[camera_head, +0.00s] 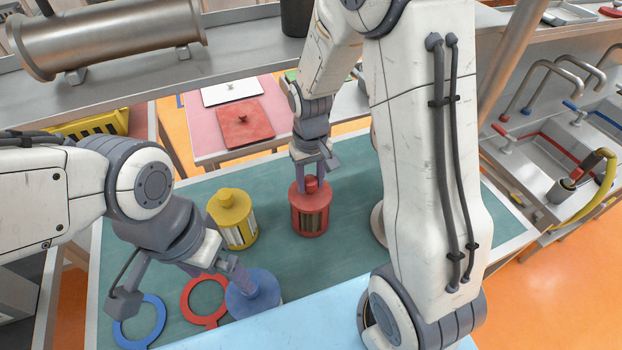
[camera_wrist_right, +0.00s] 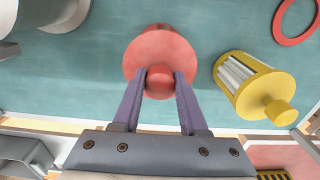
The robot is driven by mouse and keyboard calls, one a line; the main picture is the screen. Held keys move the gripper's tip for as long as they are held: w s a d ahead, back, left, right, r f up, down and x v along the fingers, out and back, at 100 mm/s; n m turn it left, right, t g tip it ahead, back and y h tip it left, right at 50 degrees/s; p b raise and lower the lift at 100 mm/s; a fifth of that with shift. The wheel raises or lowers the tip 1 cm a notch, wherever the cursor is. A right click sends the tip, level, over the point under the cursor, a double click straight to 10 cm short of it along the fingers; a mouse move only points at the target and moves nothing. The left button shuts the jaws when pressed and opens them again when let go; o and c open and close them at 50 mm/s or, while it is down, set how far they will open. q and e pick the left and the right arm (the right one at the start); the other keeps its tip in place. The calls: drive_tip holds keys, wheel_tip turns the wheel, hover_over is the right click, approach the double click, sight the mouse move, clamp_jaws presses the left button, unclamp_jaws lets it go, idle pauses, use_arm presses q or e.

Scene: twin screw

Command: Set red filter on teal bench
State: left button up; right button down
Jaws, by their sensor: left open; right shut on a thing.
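The red filter (camera_head: 309,213) is upright at the middle of the teal bench (camera_head: 270,200). My right gripper (camera_head: 311,181) is shut on its top knob from above, and the wrist view shows both fingers (camera_wrist_right: 160,80) on the knob of the red filter (camera_wrist_right: 160,50). I cannot tell whether its base touches the bench. My left gripper (camera_head: 238,270) is open at the knob of the blue filter (camera_head: 256,300), low at the front, whose top is partly hidden by the fingers.
A yellow filter (camera_head: 232,222) stands left of the red one. A red ring (camera_head: 187,300) and a blue ring (camera_head: 119,330) lie front left. A steel shelf (camera_head: 245,45) runs above the bench's back. My right arm hides the bench's right part.

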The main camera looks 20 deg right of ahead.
drive_tip(key=shift+f, duration=0.15)
drive_tip(key=shift+c, duration=2.2)
unclamp_jaws()
